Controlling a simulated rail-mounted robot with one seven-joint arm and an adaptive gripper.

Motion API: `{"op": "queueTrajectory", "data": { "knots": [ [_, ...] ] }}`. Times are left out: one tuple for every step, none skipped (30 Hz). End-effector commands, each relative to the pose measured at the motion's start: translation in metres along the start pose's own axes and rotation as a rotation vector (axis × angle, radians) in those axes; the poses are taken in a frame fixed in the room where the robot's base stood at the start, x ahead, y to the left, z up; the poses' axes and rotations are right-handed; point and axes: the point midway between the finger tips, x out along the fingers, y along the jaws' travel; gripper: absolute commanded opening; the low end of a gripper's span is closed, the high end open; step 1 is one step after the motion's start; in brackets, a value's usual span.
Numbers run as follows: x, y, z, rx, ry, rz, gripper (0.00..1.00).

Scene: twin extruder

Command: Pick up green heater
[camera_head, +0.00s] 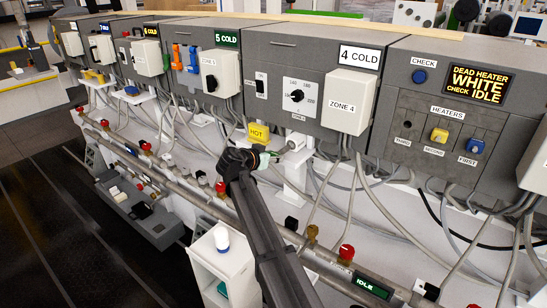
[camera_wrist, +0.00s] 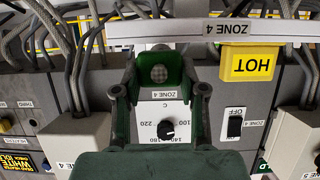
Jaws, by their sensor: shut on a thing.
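In the wrist view, a bright green piece (camera_wrist: 178,68), which I take for the green heater, sits between the fingertips of my gripper (camera_wrist: 160,88). A round grey dotted face shows in its middle. My gripper is shut on it. In the head view my gripper (camera_head: 247,158) is dark and reaches up to the front of the machine, below the zone 4 cabinet (camera_head: 287,82). Only a sliver of green shows at its tip there; the fingers hide the rest. I cannot tell whether the piece still touches a mount.
A yellow HOT sign (camera_head: 258,133) is close behind my gripper. A white fitting (camera_head: 295,142) on a post stands just to the right. Grey cables hang around. A pipe with red-knobbed valves (camera_head: 346,252) runs below. A white cart (camera_head: 215,262) stands in front.

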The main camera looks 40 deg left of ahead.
Motion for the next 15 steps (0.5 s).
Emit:
{"op": "queueTrajectory", "data": {
  "knots": [
    [0.000, 0.000, -0.001, 0.000, 0.001, 0.000, 0.00],
    [0.000, 0.000, -0.001, 0.000, 0.001, 0.000, 0.00],
    [0.000, 0.000, -0.001, 0.000, 0.001, 0.000, 0.00],
    [0.000, 0.000, -0.001, 0.000, 0.002, 0.000, 0.00],
    [0.000, 0.000, -0.001, 0.000, 0.002, 0.000, 0.00],
    [-0.001, 0.000, -0.001, 0.000, 0.002, 0.000, 0.00],
    [-0.001, 0.000, -0.001, 0.000, 0.002, -0.001, 0.00],
    [-0.002, 0.000, 0.000, 0.000, 0.002, -0.001, 0.00],
    [-0.003, 0.000, 0.001, 0.000, 0.002, -0.001, 0.00],
    [-0.004, 0.000, 0.001, 0.000, 0.002, -0.001, 0.00],
    [-0.005, 0.000, 0.002, 0.000, 0.002, -0.001, 0.00],
    [-0.007, 0.000, 0.003, 0.000, 0.002, -0.002, 0.00],
    [-0.009, 0.000, 0.004, 0.000, 0.002, -0.002, 0.00],
    [-0.011, 0.000, 0.005, 0.000, 0.002, -0.002, 0.00],
    [-0.014, 0.000, 0.007, 0.000, 0.002, -0.002, 0.00]
  ]
}}
